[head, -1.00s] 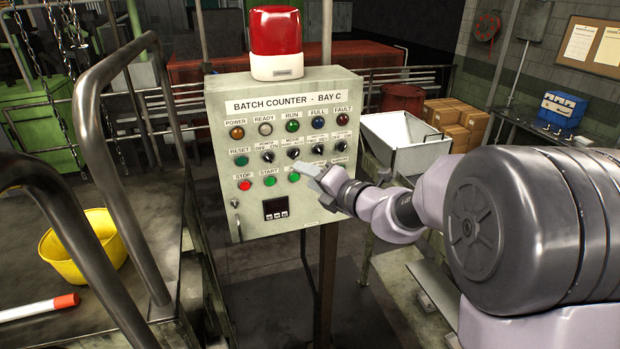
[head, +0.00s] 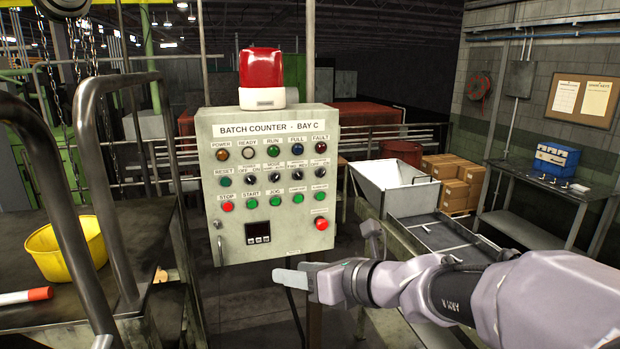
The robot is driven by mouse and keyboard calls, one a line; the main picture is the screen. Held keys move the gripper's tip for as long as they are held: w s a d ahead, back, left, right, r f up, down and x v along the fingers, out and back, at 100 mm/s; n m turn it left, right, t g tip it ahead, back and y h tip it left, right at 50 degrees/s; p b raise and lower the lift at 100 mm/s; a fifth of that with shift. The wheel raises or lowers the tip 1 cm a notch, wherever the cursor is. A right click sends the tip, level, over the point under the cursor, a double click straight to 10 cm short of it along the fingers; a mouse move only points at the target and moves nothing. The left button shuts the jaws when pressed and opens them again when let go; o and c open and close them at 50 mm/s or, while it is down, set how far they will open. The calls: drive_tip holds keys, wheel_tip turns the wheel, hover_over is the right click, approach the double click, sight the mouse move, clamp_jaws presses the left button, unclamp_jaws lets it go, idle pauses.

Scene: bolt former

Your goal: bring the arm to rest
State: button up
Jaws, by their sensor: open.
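My gripper (head: 290,278) shows in the head view below the lower right part of the control box, pointing left. It holds nothing that I can see. Its two fingers overlap from this side, so the gap between them is hard to see. My arm reaches in from the lower right. The grey control box (head: 285,238), labelled "BATCH COUNTER - BAY C", stands upright behind the gripper. Its lamps, knobs and buttons are all uncovered, with a red mushroom button (head: 321,223) at the lower right. The gripper appears apart from the box.
A red beacon (head: 262,70) tops the box. Metal handrails (head: 115,190) and a yellow bowl (head: 66,248) are at left. A white hopper (head: 395,183) with a chute stands at right, close behind my arm. Cartons (head: 453,180) and a bench with a blue box (head: 556,160) are farther back.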

drive_tip(key=s+d+f+n+g+h+b, duration=0.2)
drive_tip(key=s+f+n+b, duration=0.55)
drive_tip(key=s+f, duration=0.2)
drive_tip(key=s+d+f+n+g+h+b, duration=0.1)
drive_tip(key=s+d+f+n+b, duration=0.1)
drive_tip(key=s+f+n+b, duration=0.7)
drive_tip(key=s+d+f+n+h+b, duration=0.5)
drive_tip(key=s+d+f+n+b, duration=0.2)
drive_tip(key=f, duration=0.6)
drive_tip(key=shift+s+d+n, duration=0.5)
drive_tip(key=shift+d+n, duration=0.15)
drive_tip(key=shift+d, duration=0.35)
drive_tip(key=shift+r, duration=0.1)
drive_tip(key=shift+c, duration=0.2)
